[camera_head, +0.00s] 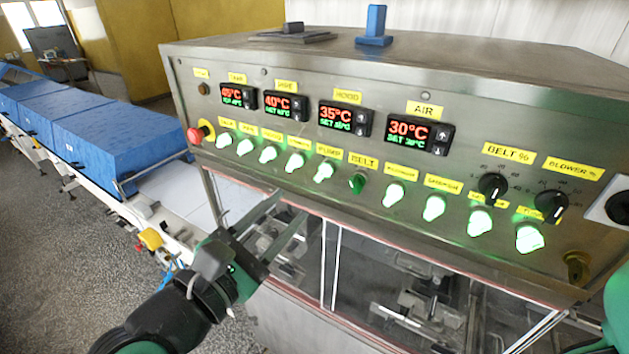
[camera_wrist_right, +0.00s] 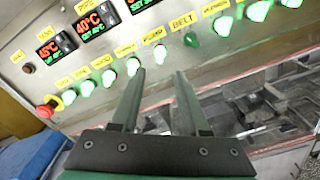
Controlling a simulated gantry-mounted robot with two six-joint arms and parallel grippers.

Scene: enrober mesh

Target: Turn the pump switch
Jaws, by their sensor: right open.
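The pump switch (camera_head: 323,171) is a lit green knob on the control panel, just left of the dark green belt switch (camera_head: 357,183). In the right wrist view the pump switch (camera_wrist_right: 160,53) stands under its yellow PUMP label, just beyond and between my fingertips. My right gripper (camera_head: 292,204) is open and empty, below and in front of the switch row. Its two fingers (camera_wrist_right: 160,71) point toward the panel, and no touch shows. I cannot tell the exact turn of the knob. My left gripper is not in view.
Several lit switches flank the pump switch closely. Temperature displays (camera_head: 345,119) sit above, with a red emergency button (camera_head: 194,135) at the panel's left end. Two black dials (camera_head: 492,186) are at right. Below the panel is the enrober's machine window (camera_head: 400,285); a conveyor with blue covers (camera_head: 90,130) is left.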

